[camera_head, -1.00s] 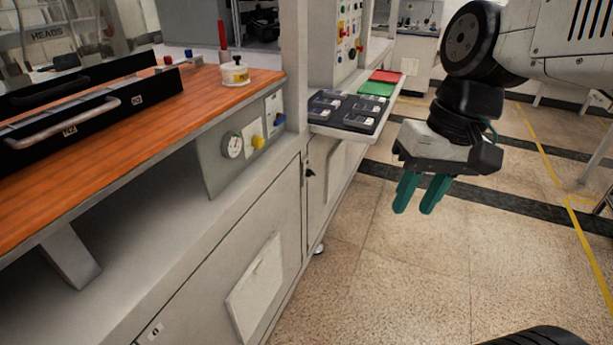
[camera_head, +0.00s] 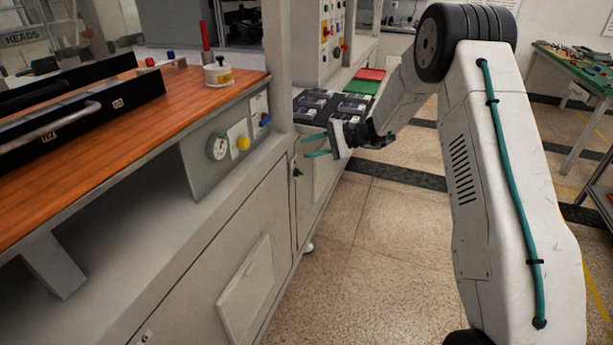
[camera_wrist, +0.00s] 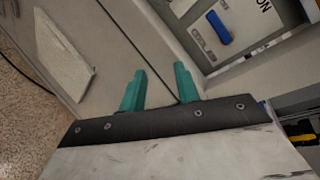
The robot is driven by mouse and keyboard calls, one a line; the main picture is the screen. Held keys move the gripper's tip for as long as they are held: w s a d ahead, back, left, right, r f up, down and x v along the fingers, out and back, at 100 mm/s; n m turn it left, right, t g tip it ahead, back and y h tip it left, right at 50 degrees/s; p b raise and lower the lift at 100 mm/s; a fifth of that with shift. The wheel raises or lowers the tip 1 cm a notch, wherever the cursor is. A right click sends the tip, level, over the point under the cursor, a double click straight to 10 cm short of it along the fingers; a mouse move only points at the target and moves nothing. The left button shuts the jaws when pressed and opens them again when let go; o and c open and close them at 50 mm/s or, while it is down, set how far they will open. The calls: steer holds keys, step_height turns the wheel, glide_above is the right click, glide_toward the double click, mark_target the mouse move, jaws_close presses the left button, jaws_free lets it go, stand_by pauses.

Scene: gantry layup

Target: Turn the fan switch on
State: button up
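A blue switch lever (camera_head: 265,120) sits on a light plate at the right end of the grey side panel below the wooden bench top. It also shows in the wrist view (camera_wrist: 217,27), next to printed lettering that reads "ON". Whether the label names the fan cannot be read. My gripper (camera_head: 313,146) has teal fingers, which point left toward the bench front, to the right of the blue switch and apart from it. In the wrist view the fingers (camera_wrist: 160,70) are parted with nothing between them, and the switch is up and right of them.
A yellow knob (camera_head: 243,143) and a round gauge (camera_head: 217,147) sit left of the blue switch. A bench post (camera_head: 279,65) stands close by. A black tray of parts (camera_head: 330,107) lies on the shelf behind my gripper. The floor beside the bench is clear.

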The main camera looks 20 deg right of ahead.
steer(key=w+d+f+m+t, duration=0.3)
steer(key=w+d+f, duration=0.15)
steer(key=f, duration=0.45)
steer(key=m+t, duration=0.3)
steer(key=t, duration=0.1)
glide_toward(302, 174)
steer(key=x, duration=0.8)
steer(key=shift+w+a, duration=0.1)
steer(key=shift+w, duration=0.15)
jaws_close()
